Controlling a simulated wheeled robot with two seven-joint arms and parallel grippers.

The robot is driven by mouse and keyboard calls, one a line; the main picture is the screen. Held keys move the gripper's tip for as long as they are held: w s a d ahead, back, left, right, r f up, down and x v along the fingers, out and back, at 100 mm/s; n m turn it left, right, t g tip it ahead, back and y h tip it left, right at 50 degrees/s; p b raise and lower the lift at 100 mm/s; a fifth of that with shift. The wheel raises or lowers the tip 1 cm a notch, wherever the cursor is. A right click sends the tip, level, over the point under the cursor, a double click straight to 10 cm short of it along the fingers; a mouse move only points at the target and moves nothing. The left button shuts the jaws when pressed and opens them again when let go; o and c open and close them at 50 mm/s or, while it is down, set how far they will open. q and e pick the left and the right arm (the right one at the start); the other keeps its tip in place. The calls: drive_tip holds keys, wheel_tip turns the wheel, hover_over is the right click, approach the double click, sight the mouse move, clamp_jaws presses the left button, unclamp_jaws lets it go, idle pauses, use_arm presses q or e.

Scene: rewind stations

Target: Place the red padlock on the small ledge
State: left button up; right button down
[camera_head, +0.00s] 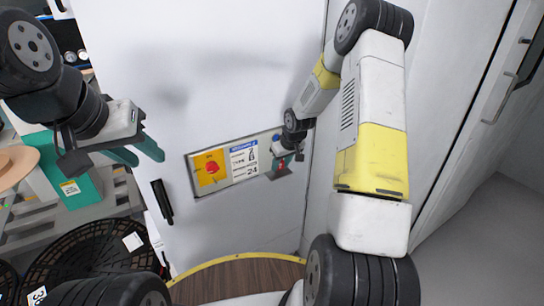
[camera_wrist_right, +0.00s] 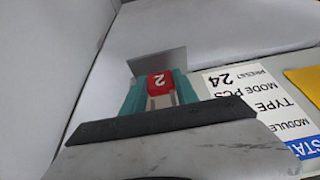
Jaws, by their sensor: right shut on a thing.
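The red padlock (camera_wrist_right: 157,83), marked with a 2, is between the teal fingers of my right gripper (camera_wrist_right: 159,90) in the right wrist view. My right gripper (camera_head: 282,160) is shut on it, and the padlock (camera_head: 281,165) shows small in the head view. The small grey ledge (camera_wrist_right: 160,63) is a flat plate just beyond the padlock; it also shows beneath the gripper in the head view (camera_head: 279,175). Whether padlock and ledge touch is unclear. My left gripper (camera_head: 136,154) is open and empty at the left, with its teal fingers apart.
A sign panel (camera_head: 222,170) with a yellow field and a red knob is left of the ledge on the white cabinet wall (camera_head: 200,70). A black handle (camera_head: 162,200) is lower left. Black round baskets (camera_head: 85,255) and a teal box (camera_head: 75,190) stand at the left.

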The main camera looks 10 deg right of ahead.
drive_tip(key=shift+f, duration=0.85)
drive_tip(key=c, duration=0.9)
unclamp_jaws()
drive_tip(key=shift+f, duration=0.1)
drive_tip(key=shift+c, duration=0.2)
drive_tip(key=s+r+h, duration=0.1)
drive_tip(key=s+r, duration=0.4)
drive_tip(key=r, duration=0.6)
drive_tip(key=s+r, duration=0.5)
drive_tip(key=r, duration=0.5)
drive_tip(key=s+a+r+m, duration=0.1)
drive_tip(key=s+r, duration=0.3)
drive_tip(key=s, duration=0.3)
drive_tip(key=s+a+r+m+t+y, duration=0.1)
drive_tip(key=s+r, duration=0.3)
drive_tip(key=s, duration=0.4)
drive_tip(key=s+a+r+m, duration=0.1)
drive_tip(key=s+r, duration=0.3)
drive_tip(key=s, duration=0.4)
drive_tip(key=shift+a+r+t+y, duration=0.3)
drive_tip(key=shift+a+t, duration=0.1)
drive_tip(key=shift+a, duration=0.5)
